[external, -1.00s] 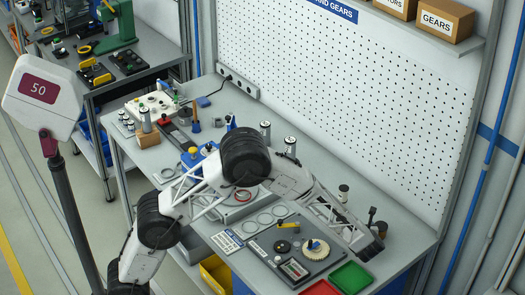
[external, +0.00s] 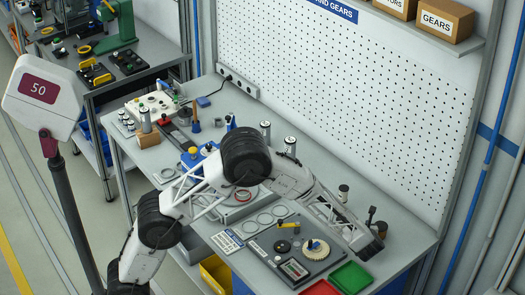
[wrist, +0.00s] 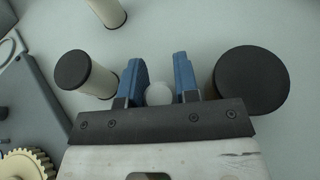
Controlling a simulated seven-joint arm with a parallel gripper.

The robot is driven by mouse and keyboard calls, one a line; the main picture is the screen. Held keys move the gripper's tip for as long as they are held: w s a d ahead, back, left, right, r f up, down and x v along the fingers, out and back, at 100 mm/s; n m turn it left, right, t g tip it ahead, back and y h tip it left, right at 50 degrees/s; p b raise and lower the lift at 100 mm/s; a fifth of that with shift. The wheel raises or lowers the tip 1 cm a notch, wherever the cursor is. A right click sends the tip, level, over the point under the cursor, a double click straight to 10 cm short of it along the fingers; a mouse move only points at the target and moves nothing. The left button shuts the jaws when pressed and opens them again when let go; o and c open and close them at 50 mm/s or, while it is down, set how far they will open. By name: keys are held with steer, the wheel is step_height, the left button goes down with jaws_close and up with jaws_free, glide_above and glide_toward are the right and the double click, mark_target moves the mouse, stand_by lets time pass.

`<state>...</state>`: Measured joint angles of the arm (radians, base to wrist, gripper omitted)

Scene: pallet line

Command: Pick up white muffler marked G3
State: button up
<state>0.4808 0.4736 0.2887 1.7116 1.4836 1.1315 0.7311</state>
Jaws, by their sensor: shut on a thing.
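My gripper (wrist: 160,82) shows in the wrist view with its two blue fingers a short gap apart. A small white piece with a rounded end (wrist: 158,94) sits between the fingers, near their base, and the gripper is shut on it. It looks like the white muffler, but no G3 mark can be read and most of its body is hidden. In the external view my arm reaches over the right part of the bench, and its end hides the held piece.
In the wrist view a black-topped cylinder (wrist: 85,73) stands left of the fingers and a wider black-topped one (wrist: 250,81) close on the right. Another cylinder (wrist: 106,10) is farther up. In the external view, a red tray (external: 320,288) and green tray (external: 351,278) lie at the front edge.

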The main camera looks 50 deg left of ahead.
steer(key=shift+r, duration=0.1)
steer(key=shift+c, duration=0.2)
step_height(320, 180, up, 10)
stand_by(0.7)
stand_by(1.0)
